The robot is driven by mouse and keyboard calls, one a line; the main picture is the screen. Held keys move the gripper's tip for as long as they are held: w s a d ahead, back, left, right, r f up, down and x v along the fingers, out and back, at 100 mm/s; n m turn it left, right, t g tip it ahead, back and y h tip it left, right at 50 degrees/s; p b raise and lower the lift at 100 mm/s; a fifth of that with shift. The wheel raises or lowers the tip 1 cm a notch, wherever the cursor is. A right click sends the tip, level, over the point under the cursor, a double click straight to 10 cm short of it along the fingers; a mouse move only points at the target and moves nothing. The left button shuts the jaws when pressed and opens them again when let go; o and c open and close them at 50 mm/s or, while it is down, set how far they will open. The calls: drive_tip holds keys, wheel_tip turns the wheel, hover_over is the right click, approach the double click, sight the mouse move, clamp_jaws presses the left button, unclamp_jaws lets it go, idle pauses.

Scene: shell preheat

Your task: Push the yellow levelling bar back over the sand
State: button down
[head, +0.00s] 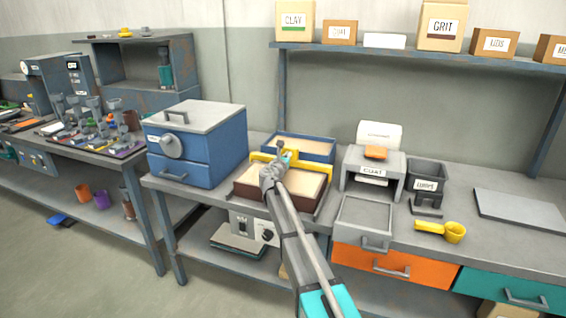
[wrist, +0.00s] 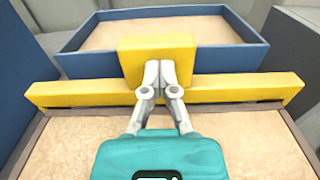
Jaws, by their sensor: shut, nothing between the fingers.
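The yellow levelling bar (wrist: 225,92) lies crosswise at the far edge of a brown-rimmed sand box, with an upright yellow block (wrist: 155,48) at its middle. It also shows in the head view (head: 258,158). The sand (wrist: 90,140) in front of the bar looks flat and pale. My gripper (wrist: 160,68) is shut and empty, its fingertips against or just in front of the block's near face; contact is hard to tell. In the head view my gripper (head: 281,156) and arm reach over the sand box (head: 240,193) and hide part of it.
A blue-walled tray of sand (head: 325,150) stands directly behind the bar. A blue drawer cabinet (head: 215,145) is on the left. A grey stand marked "COAT" (head: 396,163) is on the right, with a yellow scoop (head: 430,228) further right.

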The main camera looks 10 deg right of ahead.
drive_tip(key=shift+w+r, duration=0.15)
drive_tip(key=shift+w, duration=0.3)
drive_tip(key=shift+s, duration=0.1)
drive_tip(key=shift+s+a, duration=0.15)
drive_tip(key=shift+s, duration=0.35)
drive_tip(key=v, duration=1.3)
drive_tip(key=shift+s+a, duration=0.15)
drive_tip(key=shift+s, duration=0.1)
